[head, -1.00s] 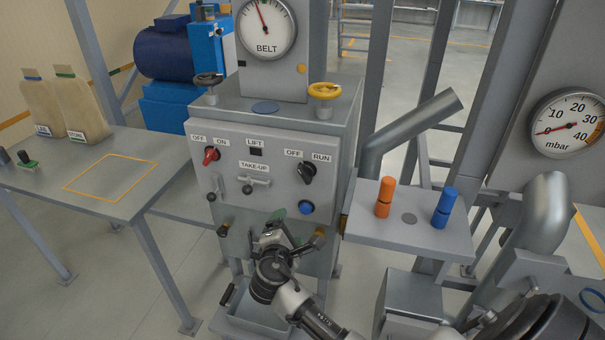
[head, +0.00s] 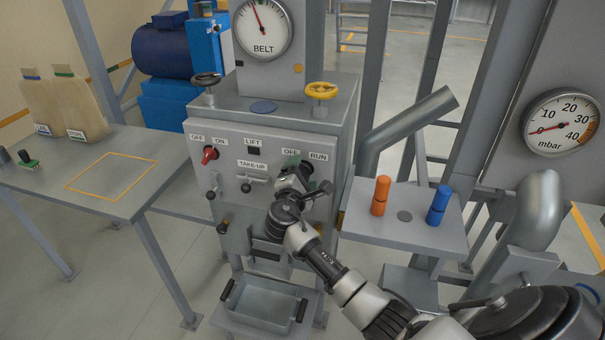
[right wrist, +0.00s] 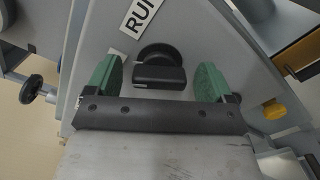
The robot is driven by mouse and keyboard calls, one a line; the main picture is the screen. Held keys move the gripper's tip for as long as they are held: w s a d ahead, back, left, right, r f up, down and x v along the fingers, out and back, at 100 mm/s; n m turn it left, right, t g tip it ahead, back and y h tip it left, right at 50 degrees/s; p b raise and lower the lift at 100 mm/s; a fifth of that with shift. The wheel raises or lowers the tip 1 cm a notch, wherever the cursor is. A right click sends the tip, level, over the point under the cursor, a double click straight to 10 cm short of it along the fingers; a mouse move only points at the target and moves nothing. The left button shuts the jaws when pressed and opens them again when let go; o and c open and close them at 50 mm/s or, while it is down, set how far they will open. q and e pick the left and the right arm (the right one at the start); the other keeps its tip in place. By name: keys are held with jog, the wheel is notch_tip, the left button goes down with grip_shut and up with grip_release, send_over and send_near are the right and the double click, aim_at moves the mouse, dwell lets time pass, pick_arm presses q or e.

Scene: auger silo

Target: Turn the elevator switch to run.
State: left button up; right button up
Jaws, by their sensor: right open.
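The elevator switch is the black rotary knob between the OFF and RUN labels on the right of the grey panel (head: 232,207). In the right wrist view the black knob (right wrist: 160,68) lies between the two green fingertips, its bar running across the picture from finger to finger, with a gap on each side. The RUN label (right wrist: 140,17) is above it. My right gripper (head: 304,178) is open in front of the knob and largely hides it in the head view; it also shows in the right wrist view (right wrist: 158,80). My left gripper is not in view.
A red OFF/ON switch (head: 209,154) and a take-up lever (head: 252,182) are left on the panel. A yellow handwheel (head: 322,90) stands above. A shelf (head: 398,232) with orange (head: 380,195) and blue (head: 438,205) cylinders is to the right. A tray (head: 262,305) is below.

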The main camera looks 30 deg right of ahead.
jog(key=c, duration=0.9)
jog(key=shift+f+m+b, duration=0.25)
jog(key=shift+m+b, duration=0.55)
jog(key=shift+b, duration=0.3)
jog(key=m+b, duration=0.4)
jog(key=b, duration=0.1)
jog(key=m+b, duration=0.2)
jog(key=shift+f+m+b, duration=0.25)
jog(key=shift+m+b, duration=0.1)
jog(key=shift+m, duration=0.05)
jog(key=shift+r+m+b, duration=0.15)
jog(key=shift+m+b, duration=1.45)
jog(key=shift+m, duration=0.2)
jog(key=o, duration=0.9)
jog(key=shift+r, duration=0.1)
